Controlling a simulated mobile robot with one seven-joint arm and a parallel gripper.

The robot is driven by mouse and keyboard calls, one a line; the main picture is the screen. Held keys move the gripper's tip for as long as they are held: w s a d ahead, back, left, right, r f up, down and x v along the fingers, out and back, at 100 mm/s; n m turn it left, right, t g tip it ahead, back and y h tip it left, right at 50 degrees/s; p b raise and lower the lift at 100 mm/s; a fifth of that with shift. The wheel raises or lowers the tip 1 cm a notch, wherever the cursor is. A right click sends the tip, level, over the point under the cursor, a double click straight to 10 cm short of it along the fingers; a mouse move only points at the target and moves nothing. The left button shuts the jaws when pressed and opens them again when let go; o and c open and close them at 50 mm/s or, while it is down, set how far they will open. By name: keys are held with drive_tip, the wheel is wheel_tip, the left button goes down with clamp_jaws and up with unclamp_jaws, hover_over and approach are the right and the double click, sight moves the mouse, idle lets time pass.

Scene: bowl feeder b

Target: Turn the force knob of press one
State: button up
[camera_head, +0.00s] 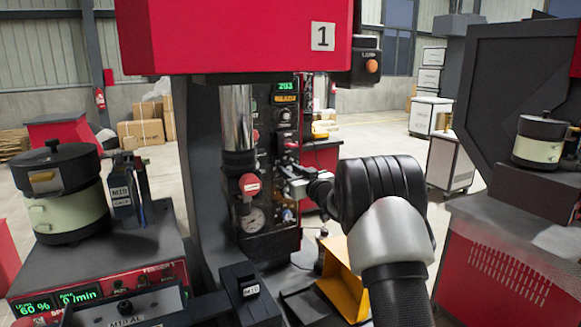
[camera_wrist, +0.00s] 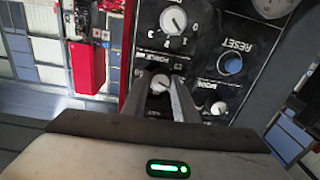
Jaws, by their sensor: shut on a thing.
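Press one is the red-headed machine (camera_head: 240,35) with a "1" plate in the head view. Its dark control panel (camera_head: 262,125) faces right of the column. In the wrist view the panel appears upside down, and the small force knob (camera_wrist: 161,82), with a light pointer, sits under a "FORCE kN" label. My gripper (camera_wrist: 163,92) is shut on this knob, one finger on each side. In the head view my gripper (camera_head: 291,177) reaches the panel from the right, and the force knob is hidden there or too small to make out.
A larger numbered dial (camera_wrist: 174,20), the blue RESET button (camera_wrist: 230,64) and the MODE knob (camera_wrist: 218,108) are close to my fingers. A pressure gauge (camera_head: 252,219) and red knob (camera_head: 249,184) are on the press's front. A yellow chute (camera_head: 342,278) lies below my arm.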

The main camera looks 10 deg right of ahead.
drive_tip(key=shift+m+p, duration=0.8)
drive_tip(key=shift+m, duration=1.2)
drive_tip(key=o, duration=1.1)
drive_tip(key=shift+c, duration=0.2)
drive_tip(key=shift+s, duration=0.1)
drive_tip(key=b+v, duration=0.1)
drive_tip(key=v, duration=1.6)
drive_tip(key=shift+s+b, duration=0.15)
drive_tip(key=shift+b, duration=0.2)
